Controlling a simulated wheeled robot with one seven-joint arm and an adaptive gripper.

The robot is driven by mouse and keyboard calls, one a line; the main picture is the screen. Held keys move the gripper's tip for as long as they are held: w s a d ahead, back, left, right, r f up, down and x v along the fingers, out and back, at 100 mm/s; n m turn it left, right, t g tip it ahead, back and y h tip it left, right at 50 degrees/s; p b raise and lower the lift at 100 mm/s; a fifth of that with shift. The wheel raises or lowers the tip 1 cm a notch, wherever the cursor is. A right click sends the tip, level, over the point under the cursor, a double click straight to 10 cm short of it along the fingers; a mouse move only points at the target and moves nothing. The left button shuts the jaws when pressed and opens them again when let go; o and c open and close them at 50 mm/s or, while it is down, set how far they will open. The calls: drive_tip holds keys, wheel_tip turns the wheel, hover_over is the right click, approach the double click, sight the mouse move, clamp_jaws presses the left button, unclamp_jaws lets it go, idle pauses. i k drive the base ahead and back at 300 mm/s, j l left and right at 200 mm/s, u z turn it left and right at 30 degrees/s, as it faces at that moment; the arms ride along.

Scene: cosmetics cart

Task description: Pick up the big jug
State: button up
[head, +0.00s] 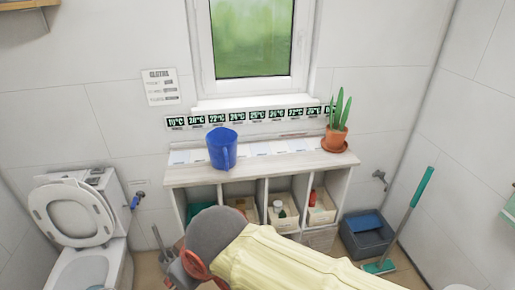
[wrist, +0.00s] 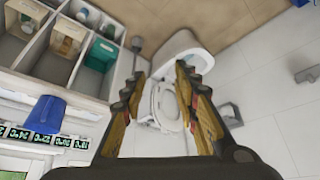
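The big jug is the blue jug (head: 222,149), standing upright on the white top of the shelf unit, left of its middle. It also shows at the left of the wrist view (wrist: 47,114). My gripper (wrist: 160,76) is open, with nothing between its fingers. It is apart from the jug, and the toilet shows beyond the fingers in the wrist view. In the head view my arm reaches in from the lower right, and my gripper is partly hidden at its lower left end, in front of and below the shelf top.
A potted plant (head: 336,127) stands at the right end of the shelf top (head: 190,176). Temperature cards (head: 236,117) line the wall behind the jug. Bins and bottles fill the compartments below. The toilet (head: 78,214) is at left; a grey bin (head: 367,236) and a brush (head: 412,205) are at right.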

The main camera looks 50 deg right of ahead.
sight(221, 143)
drive_tip(key=z, duration=1.25)
drive_tip(key=u, duration=1.4)
drive_tip(key=z, duration=1.4)
drive_tip(key=i+l+u, duration=0.25)
drive_tip(key=i+l, duration=0.4)
drive_tip(key=i+l+u, duration=0.2)
drive_tip(key=i+l, duration=0.45)
drive_tip(key=l, duration=0.1)
